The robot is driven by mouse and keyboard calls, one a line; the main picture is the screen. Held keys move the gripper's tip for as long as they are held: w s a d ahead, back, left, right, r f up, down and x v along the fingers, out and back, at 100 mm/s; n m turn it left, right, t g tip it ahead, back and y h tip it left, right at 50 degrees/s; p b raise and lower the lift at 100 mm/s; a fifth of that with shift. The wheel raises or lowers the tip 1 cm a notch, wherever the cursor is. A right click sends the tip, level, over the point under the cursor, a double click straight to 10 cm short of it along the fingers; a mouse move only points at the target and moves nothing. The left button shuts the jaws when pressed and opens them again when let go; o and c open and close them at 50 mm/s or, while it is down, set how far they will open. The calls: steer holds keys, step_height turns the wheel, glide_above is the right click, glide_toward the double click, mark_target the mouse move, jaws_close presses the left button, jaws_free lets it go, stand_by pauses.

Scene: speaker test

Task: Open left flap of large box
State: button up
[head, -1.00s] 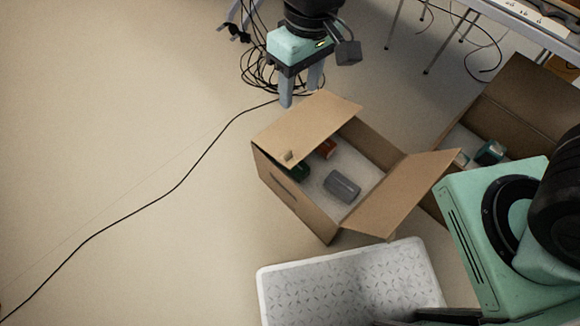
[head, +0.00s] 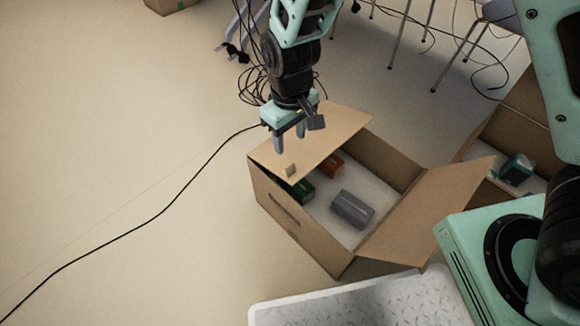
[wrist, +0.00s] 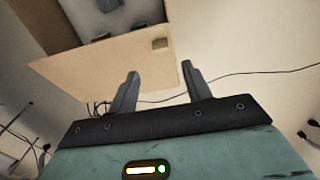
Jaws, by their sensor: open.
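The large cardboard box (head: 300,225) stands on the floor at the centre of the head view. Its left flap (head: 325,140) slants over the left and back part of the opening; a small tan tab (head: 290,170) sits on its edge. Its right flap (head: 425,212) is folded outward. My gripper (head: 290,147) is open and empty, fingers down, by the far left end of the left flap; I cannot tell whether it touches. In the wrist view the flap (wrist: 105,68) with its tab (wrist: 160,43) lies beyond the fingers (wrist: 158,82).
Inside the box are a grey item (head: 352,209), a green item (head: 302,190) and a red item (head: 331,165). A second box (head: 520,115) stands at right, a white textured platform (head: 360,305) in front. Cables (head: 150,205) cross the otherwise clear left floor.

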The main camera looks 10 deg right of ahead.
mark_target(290, 167)
step_height(290, 167, down, 10)
steer(key=b, duration=0.4)
steer(key=shift+f, duration=0.15)
jaws_close()
